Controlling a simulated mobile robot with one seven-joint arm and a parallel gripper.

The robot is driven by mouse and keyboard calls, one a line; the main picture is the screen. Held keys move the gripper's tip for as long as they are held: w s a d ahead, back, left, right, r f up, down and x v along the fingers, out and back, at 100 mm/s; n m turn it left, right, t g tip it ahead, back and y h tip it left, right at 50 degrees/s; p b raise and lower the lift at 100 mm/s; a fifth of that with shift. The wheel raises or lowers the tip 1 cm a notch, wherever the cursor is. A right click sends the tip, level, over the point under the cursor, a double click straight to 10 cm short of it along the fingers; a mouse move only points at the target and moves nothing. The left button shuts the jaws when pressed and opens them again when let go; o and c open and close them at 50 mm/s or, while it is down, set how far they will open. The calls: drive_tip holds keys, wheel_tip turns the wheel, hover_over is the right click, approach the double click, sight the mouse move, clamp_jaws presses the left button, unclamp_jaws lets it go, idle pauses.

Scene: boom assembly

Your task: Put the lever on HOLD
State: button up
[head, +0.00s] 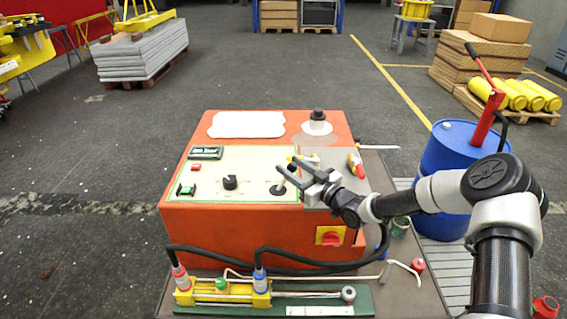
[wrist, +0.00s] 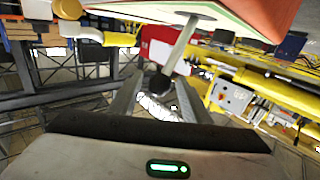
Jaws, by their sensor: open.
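The lever (head: 281,185) stands on the pale panel (head: 250,163) on top of the orange control box (head: 235,235). It rises from a round black base near the panel's right side. My gripper (head: 288,168) is open at the lever's upper part. In the wrist view the lever's grey rod (wrist: 180,42) runs down from the panel to a black ball knob (wrist: 160,83), which shows between the two fingers of my gripper (wrist: 155,98). I cannot tell whether either finger touches it. The markings around the lever are too small to read.
A black rotary knob (head: 230,182), a green switch (head: 187,190) and a small display (head: 206,153) share the panel. A red-handled switch (head: 330,238) is on the box front. A hydraulic cylinder (head: 235,292) with black hoses lies in front. A blue drum (head: 450,160) stands right.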

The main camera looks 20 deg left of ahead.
drive_tip(key=shift+x, duration=2.1)
clamp_jaws()
